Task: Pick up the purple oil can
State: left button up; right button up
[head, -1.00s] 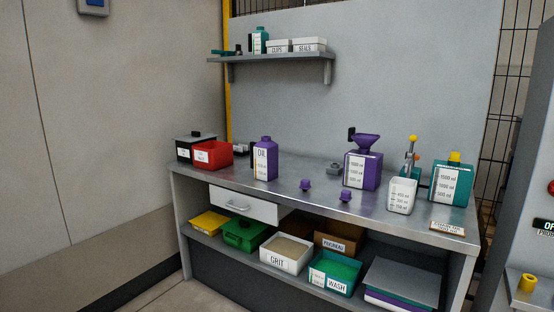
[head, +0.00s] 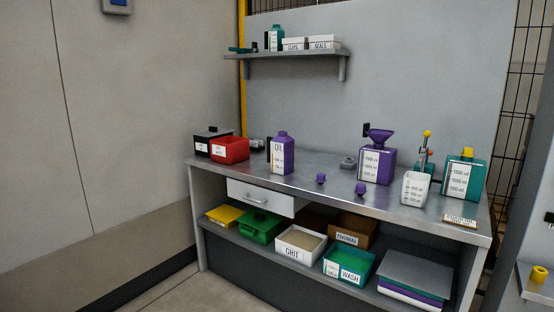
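The purple oil can (head: 289,150) stands upright on the steel workbench (head: 310,198), left of the bench's middle. It has a narrow neck and a white label on its left side that reads OIL at the top. A larger purple container (head: 377,165) with a funnel on top and a graduated white label stands to its right. Neither of my grippers is in view.
A red bin (head: 229,149) and a dark box stand left of the oil can. A white jug (head: 415,188) and a teal container (head: 466,178) stand at the right. Trays, including a grit tray (head: 301,244), fill the lower shelf. A wall shelf (head: 290,56) hangs above.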

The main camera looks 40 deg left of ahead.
aim_at(279, 148)
jog(key=u, duration=1.55)
jog(key=i, duration=2.35)
jog(key=z, duration=0.9)
